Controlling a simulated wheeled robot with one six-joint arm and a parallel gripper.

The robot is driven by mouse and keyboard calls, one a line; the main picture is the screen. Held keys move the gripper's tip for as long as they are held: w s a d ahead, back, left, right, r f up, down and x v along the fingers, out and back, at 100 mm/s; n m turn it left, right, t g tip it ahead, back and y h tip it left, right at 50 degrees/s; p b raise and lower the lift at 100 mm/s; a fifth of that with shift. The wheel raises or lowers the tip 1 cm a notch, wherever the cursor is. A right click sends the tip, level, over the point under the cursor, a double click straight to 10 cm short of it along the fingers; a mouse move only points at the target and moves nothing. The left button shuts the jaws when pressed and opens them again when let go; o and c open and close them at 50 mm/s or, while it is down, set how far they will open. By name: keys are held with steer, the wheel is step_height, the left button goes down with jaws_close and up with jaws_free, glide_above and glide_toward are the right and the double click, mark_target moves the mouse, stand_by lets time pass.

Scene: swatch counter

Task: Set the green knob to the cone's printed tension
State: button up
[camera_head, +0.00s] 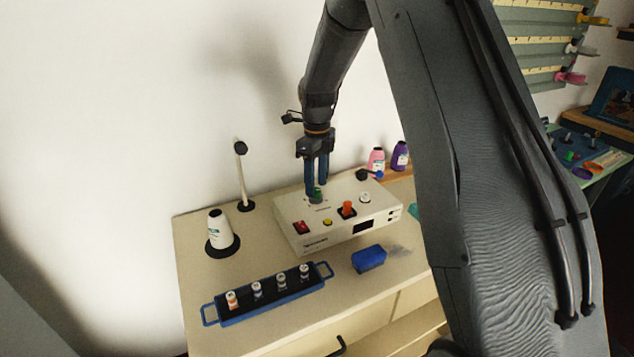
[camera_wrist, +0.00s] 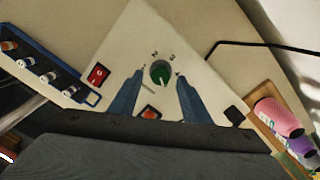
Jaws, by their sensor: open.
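The green knob (camera_head: 316,196) stands on top of the white control box (camera_head: 290,224). The white cone (camera_head: 217,229) stands upright on a black round base at the counter's left. Its green print is too small to read.
The box also carries a red switch (camera_head: 301,227), a yellow button (camera_head: 327,222), an orange knob (camera_head: 348,208) and a white knob (camera_head: 365,197). A blue tray (camera_head: 252,313) with several small spools and a blue block (camera_head: 369,258) lie in front. A thin post (camera_head: 242,178) stands behind the cone.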

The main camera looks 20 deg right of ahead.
steer(key=shift+f, duration=0.8)
steer(key=c, duration=1)
steer(key=shift+c, duration=0.2)
